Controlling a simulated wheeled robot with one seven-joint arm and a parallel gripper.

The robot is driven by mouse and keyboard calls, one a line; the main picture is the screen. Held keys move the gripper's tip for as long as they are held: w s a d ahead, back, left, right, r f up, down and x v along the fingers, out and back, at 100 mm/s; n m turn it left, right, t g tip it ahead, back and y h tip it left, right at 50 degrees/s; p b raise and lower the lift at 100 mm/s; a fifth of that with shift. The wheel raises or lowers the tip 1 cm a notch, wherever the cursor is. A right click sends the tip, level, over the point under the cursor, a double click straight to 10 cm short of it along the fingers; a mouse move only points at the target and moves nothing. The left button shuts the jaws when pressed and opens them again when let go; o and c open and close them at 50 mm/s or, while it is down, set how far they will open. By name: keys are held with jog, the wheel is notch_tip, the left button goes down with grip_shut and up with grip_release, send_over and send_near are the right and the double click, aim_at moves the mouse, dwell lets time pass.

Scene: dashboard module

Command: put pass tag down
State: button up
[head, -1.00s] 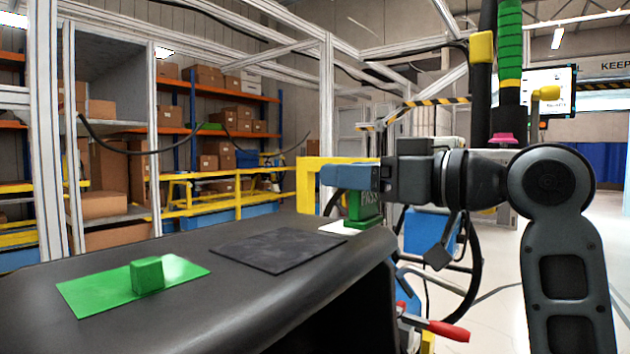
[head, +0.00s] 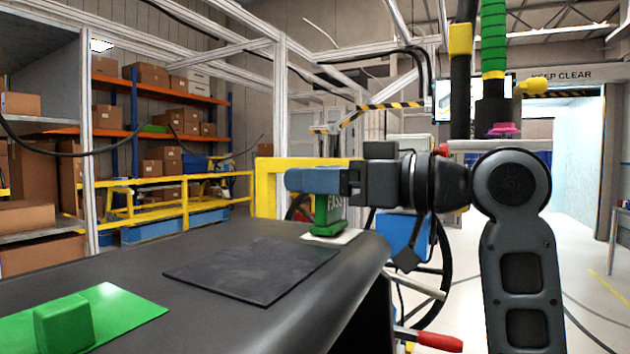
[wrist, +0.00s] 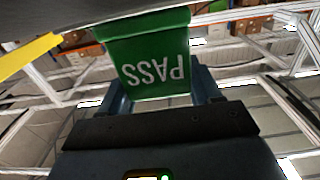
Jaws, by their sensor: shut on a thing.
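The green pass tag (head: 328,215) stands upright below my gripper's (head: 312,182) blue fingers at the far right end of the dark dashboard (head: 215,240). My gripper is shut on it. In the wrist view the tag (wrist: 150,58) sits between the fingers with its word PASS upside down. The tag's foot overlaps a white patch (head: 347,238) on the dashboard in the head view. I cannot tell whether the foot touches the surface.
A dark square mat (head: 255,268) lies left of the tag. A green mat (head: 130,312) with a green block (head: 65,325) lies at the near left. A yellow frame (head: 265,190) stands behind the gripper. A red-handled clamp (head: 435,341) is at the lower right.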

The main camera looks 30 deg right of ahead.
jog(key=shift+f, duration=0.15)
jog(key=o, duration=1.1)
jog(key=shift+c, duration=0.2)
jog(key=shift+s+d, duration=0.15)
jog(key=b+v, duration=0.1)
jog(key=v, duration=1)
jog(key=shift+s+d, duration=0.15)
jog(key=shift+s, duration=0.1)
